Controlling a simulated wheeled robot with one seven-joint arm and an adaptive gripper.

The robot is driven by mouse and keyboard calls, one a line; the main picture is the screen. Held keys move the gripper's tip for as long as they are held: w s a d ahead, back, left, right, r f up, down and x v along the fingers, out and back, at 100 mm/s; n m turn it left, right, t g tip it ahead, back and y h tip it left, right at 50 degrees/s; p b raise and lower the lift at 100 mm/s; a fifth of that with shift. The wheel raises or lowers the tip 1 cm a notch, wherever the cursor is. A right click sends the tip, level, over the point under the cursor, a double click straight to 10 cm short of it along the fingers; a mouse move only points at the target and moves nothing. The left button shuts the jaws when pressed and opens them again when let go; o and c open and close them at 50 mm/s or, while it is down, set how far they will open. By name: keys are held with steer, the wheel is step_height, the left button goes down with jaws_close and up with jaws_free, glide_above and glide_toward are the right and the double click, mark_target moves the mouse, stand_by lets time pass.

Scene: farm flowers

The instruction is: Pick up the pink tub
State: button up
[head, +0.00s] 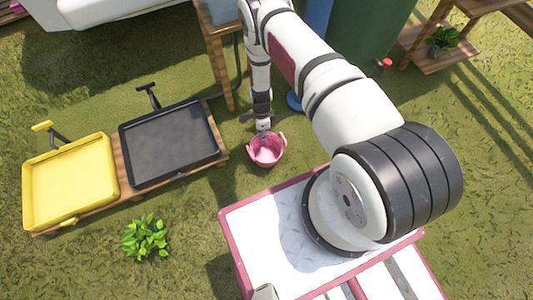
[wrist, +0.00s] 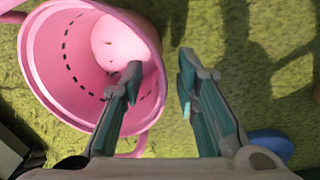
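The pink tub (head: 267,150) stands on the grass just in front of my base in the head view, below the end of my arm. It fills the upper left of the wrist view (wrist: 60,70), with its rim, holes and a handle showing. My gripper (wrist: 157,85) is open in the wrist view. Its left finger overlaps the inside of the tub and its right finger is outside, over grass, so the tub's right wall lies between them. In the head view my gripper (head: 264,132) is at the tub's far rim. I cannot tell whether the fingers touch the wall.
A wooden pallet (head: 222,158) with a black tray (head: 170,145) and a yellow tray (head: 70,185) lies to the left. A green plant (head: 146,238) grows in front of it. A wooden table (head: 215,45) and a green barrel (head: 370,30) stand behind the tub.

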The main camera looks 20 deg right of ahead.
mark_target(265, 146)
steer(key=shift+s+d+f+b, duration=0.1)
steer(key=shift+s+f+b, duration=0.15)
steer(key=shift+f+b, duration=0.8)
steer(key=shift+s+d+f+b, duration=0.15)
steer(key=shift+f+b, duration=0.35)
steer(key=shift+f, duration=1.05)
jaws_close()
